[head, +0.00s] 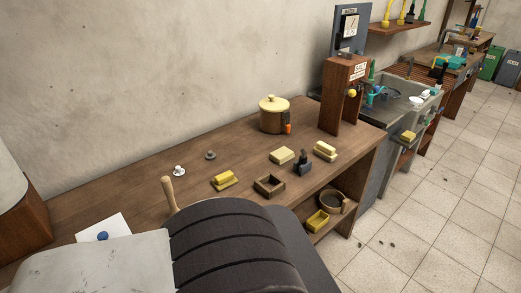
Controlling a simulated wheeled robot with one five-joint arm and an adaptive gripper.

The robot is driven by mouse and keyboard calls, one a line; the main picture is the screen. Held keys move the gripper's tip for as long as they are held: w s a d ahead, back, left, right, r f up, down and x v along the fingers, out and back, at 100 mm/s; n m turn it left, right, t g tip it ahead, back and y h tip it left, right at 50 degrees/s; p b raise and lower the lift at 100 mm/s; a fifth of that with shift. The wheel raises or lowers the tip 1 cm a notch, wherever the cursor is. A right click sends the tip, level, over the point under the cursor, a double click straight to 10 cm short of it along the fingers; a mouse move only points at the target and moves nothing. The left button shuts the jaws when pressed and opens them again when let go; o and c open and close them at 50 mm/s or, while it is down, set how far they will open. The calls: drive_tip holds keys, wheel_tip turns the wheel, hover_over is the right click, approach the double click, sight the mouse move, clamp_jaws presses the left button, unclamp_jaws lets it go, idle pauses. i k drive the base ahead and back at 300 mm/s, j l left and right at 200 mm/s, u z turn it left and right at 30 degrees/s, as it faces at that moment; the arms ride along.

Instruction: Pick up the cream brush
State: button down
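Two pale cream-yellow pieces lie towards the right end of the wooden workbench (125,205). One is a plain-looking cream block (281,155). The other is a cream piece with a raised grip along its top (325,150), like a brush. A deeper yellow piece of similar shape (224,181) lies further left. At this size I cannot tell for sure which one is the cream brush. My gripper is not in view.
A dark open box (269,186) and a small dark upright item (304,163) stand close to the cream pieces. A lidded pot (274,115) stands behind. A wooden handle (169,194) sticks up at the front. Tiled floor (440,215) is open at right.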

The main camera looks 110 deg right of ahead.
sight(323, 150)
drive_tip(key=z, duration=4.45)
